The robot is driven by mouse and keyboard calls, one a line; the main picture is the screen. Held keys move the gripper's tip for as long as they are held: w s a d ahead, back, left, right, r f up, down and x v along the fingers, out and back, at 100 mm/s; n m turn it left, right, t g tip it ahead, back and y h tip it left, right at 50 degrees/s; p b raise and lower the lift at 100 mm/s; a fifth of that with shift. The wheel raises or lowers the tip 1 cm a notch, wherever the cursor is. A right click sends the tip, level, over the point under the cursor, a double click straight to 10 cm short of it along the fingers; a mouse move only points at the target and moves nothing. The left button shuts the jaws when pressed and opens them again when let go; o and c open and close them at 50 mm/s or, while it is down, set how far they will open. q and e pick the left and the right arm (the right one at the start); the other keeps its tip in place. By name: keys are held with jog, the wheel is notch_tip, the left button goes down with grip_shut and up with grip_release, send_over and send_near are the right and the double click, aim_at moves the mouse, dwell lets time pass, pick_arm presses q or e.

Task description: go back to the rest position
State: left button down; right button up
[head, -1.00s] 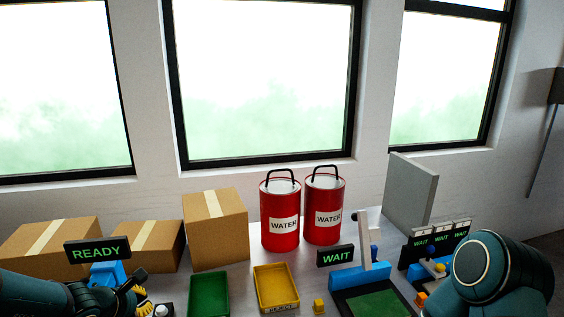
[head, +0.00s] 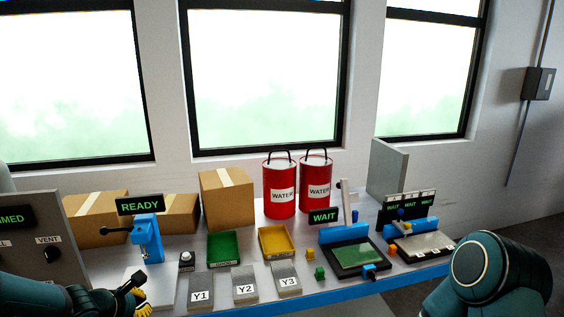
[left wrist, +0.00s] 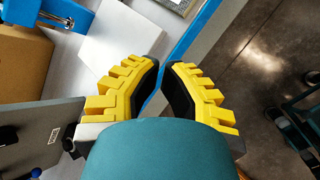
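My left gripper (head: 138,295) is at the lower left of the head view, in front of the bench's near edge. Its yellow toothed fingers stand apart with nothing between them. In the left wrist view, the two fingers (left wrist: 166,72) show a narrow empty gap between their tips, over the bench edge and the floor. My right arm shows as a large teal link (head: 490,270) at the lower right of the head view. My right gripper is outside the picture.
The bench's blue front edge (head: 325,296) runs close to my left gripper. A READY press (head: 147,240) and a grey panel (head: 38,235) stand near it. Blocks marked Y1 (head: 201,285), Y2 and Y3, green (head: 223,247) and yellow trays, and red water cans (head: 279,190) stand farther right.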

pick_arm(q)
jog(key=s+d+f+m+g+h, duration=0.1)
jog(key=s+d+f+m+g, duration=0.2)
jog(key=s+d+f+m, duration=0.6)
jog(key=s+d+f+m+g+h, duration=0.1)
jog(key=s+d+f+m+g, duration=0.3)
jog(key=s+d+f+m, duration=0.6)
jog(key=d+f+m, duration=0.3)
jog(key=d+m, duration=0.1)
jog(key=shift+d+f, duration=0.2)
jog(key=shift+d, duration=0.1)
